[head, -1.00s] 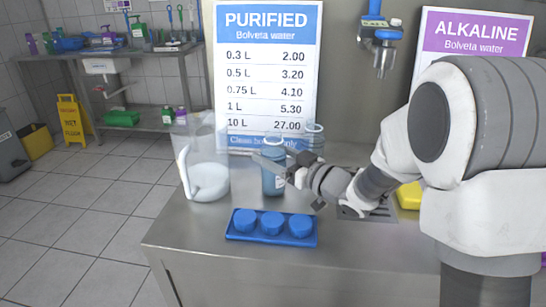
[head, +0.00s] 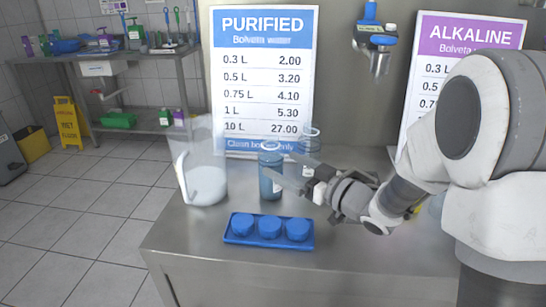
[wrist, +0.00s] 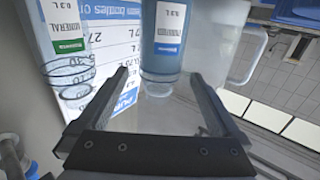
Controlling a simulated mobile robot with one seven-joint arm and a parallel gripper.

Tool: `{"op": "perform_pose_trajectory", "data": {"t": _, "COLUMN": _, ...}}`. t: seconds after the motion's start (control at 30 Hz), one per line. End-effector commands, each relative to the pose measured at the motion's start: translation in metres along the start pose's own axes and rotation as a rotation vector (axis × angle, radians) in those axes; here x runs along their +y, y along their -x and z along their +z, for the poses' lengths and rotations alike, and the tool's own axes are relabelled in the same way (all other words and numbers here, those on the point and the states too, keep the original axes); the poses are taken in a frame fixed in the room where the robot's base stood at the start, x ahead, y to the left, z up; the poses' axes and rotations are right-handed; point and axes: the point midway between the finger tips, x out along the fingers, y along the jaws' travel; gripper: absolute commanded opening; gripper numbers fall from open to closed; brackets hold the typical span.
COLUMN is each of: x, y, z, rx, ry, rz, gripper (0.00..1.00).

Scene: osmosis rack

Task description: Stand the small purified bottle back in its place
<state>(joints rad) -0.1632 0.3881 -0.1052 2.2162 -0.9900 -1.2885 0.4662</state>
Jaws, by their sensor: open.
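The small bottle (head: 271,175), blue-tinted with a white and blue label, stands upright on the steel counter in front of the PURIFIED sign. It also shows in the wrist view (wrist: 166,58), ahead of the fingertips. My gripper (head: 285,170) is open and empty, just right of the bottle in the head view. In the wrist view its two fingers (wrist: 162,78) are spread apart, with a gap between them and no bottle held. Whether a fingertip still touches the bottle cannot be told.
A clear bottle (head: 309,142) with a MINERAL label, also in the wrist view (wrist: 68,35), stands behind right. A clear pitcher (head: 203,185) stands close on the left. A blue tray (head: 268,243) with three blue caps lies in front. The PURIFIED sign (head: 264,80) stands behind.

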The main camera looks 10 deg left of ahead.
Motion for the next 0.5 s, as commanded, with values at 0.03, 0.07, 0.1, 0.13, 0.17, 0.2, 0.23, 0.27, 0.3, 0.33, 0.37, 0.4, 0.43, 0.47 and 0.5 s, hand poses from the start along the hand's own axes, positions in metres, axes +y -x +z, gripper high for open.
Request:
{"op": "perform_pose_trajectory", "data": {"t": 0.03, "x": 0.001, "y": 0.013, "z": -0.002, "rx": -0.001, "ry": -0.002, "rz": 0.005, "gripper": 1.0}}
{"op": "perform_pose_trajectory", "data": {"t": 0.07, "x": 0.001, "y": 0.019, "z": -0.002, "rx": -0.001, "ry": -0.001, "rz": 0.005, "gripper": 1.0}}
{"op": "perform_pose_trajectory", "data": {"t": 0.1, "x": 0.002, "y": 0.028, "z": -0.002, "rx": -0.001, "ry": -0.002, "rz": 0.005, "gripper": 1.0}}
{"op": "perform_pose_trajectory", "data": {"t": 0.13, "x": 0.001, "y": 0.033, "z": -0.002, "rx": -0.001, "ry": -0.002, "rz": 0.004, "gripper": 1.0}}
{"op": "perform_pose_trajectory", "data": {"t": 0.17, "x": 0.001, "y": 0.039, "z": -0.002, "rx": 0.0, "ry": -0.003, "rz": 0.004, "gripper": 1.0}}
{"op": "perform_pose_trajectory", "data": {"t": 0.2, "x": 0.001, "y": 0.045, "z": -0.002, "rx": 0.0, "ry": -0.001, "rz": 0.003, "gripper": 1.0}}
{"op": "perform_pose_trajectory", "data": {"t": 0.23, "x": 0.001, "y": 0.049, "z": -0.001, "rx": -0.001, "ry": -0.001, "rz": 0.003, "gripper": 1.0}}
{"op": "perform_pose_trajectory", "data": {"t": 0.27, "x": 0.001, "y": 0.053, "z": -0.001, "rx": 0.0, "ry": -0.001, "rz": 0.003, "gripper": 1.0}}
{"op": "perform_pose_trajectory", "data": {"t": 0.3, "x": 0.001, "y": 0.057, "z": -0.001, "rx": 0.0, "ry": 0.0, "rz": 0.002, "gripper": 1.0}}
{"op": "perform_pose_trajectory", "data": {"t": 0.33, "x": 0.0, "y": 0.06, "z": -0.001, "rx": 0.0, "ry": 0.0, "rz": 0.001, "gripper": 1.0}}
{"op": "perform_pose_trajectory", "data": {"t": 0.37, "x": 0.0, "y": 0.062, "z": -0.001, "rx": 0.0, "ry": 0.0, "rz": 0.0, "gripper": 1.0}}
{"op": "perform_pose_trajectory", "data": {"t": 0.4, "x": 0.0, "y": 0.064, "z": -0.001, "rx": 0.0, "ry": 0.0, "rz": 0.0, "gripper": 1.0}}
{"op": "perform_pose_trajectory", "data": {"t": 0.43, "x": 0.0, "y": 0.065, "z": 0.0, "rx": 0.0, "ry": 0.0, "rz": 0.0, "gripper": 1.0}}
{"op": "perform_pose_trajectory", "data": {"t": 0.47, "x": 0.0, "y": 0.066, "z": 0.0, "rx": 0.0, "ry": -0.001, "rz": 0.0, "gripper": 1.0}}
{"op": "perform_pose_trajectory", "data": {"t": 0.5, "x": 0.0, "y": 0.067, "z": 0.0, "rx": 0.001, "ry": -0.001, "rz": 0.0, "gripper": 1.0}}
